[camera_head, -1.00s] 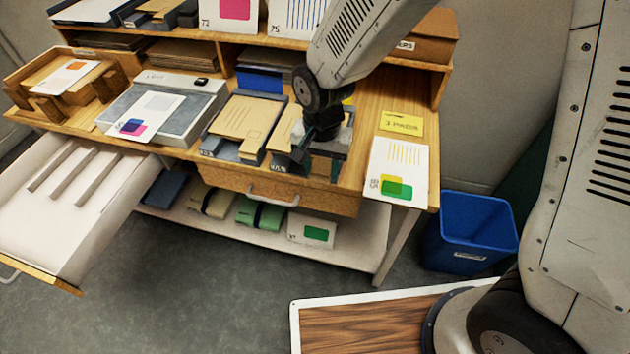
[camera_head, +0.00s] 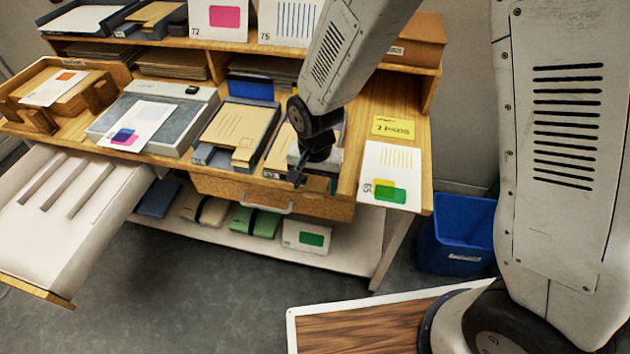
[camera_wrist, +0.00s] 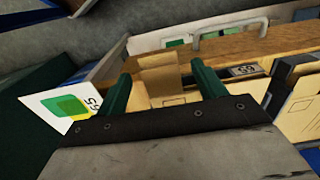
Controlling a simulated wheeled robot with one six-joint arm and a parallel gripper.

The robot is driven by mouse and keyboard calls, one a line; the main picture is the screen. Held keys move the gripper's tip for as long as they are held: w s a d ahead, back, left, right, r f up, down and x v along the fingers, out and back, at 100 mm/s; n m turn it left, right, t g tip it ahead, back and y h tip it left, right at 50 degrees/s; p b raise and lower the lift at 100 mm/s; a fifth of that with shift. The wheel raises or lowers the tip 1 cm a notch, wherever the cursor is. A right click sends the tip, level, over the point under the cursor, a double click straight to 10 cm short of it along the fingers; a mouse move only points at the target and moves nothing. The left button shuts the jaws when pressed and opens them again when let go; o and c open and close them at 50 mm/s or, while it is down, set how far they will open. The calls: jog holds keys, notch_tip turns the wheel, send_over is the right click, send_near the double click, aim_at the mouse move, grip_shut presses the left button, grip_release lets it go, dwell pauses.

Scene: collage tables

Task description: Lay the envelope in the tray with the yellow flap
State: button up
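In the head view my gripper (camera_head: 312,182) is low at the front edge of the desk, over the right end of a row of trays. In the wrist view its two dark green fingers (camera_wrist: 162,85) stand well apart, so it looks open. A tan envelope surface (camera_wrist: 170,101) shows between and beyond them; I cannot tell whether it touches either finger. In the head view a tan envelope (camera_head: 279,150) lies in the tray partly covered by my arm.
A card with green and yellow shapes (camera_head: 390,172) lies at the desk's right end, near a yellow pads sign (camera_head: 393,127). A grey scale (camera_head: 190,128) stands left of the trays. A blue bin (camera_head: 455,225) stands at right.

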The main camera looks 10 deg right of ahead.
jog(key=shift+r, duration=0.1)
notch_tip(320, 180, up, 8)
jog(key=shift+f, duration=0.15)
dwell(0.4)
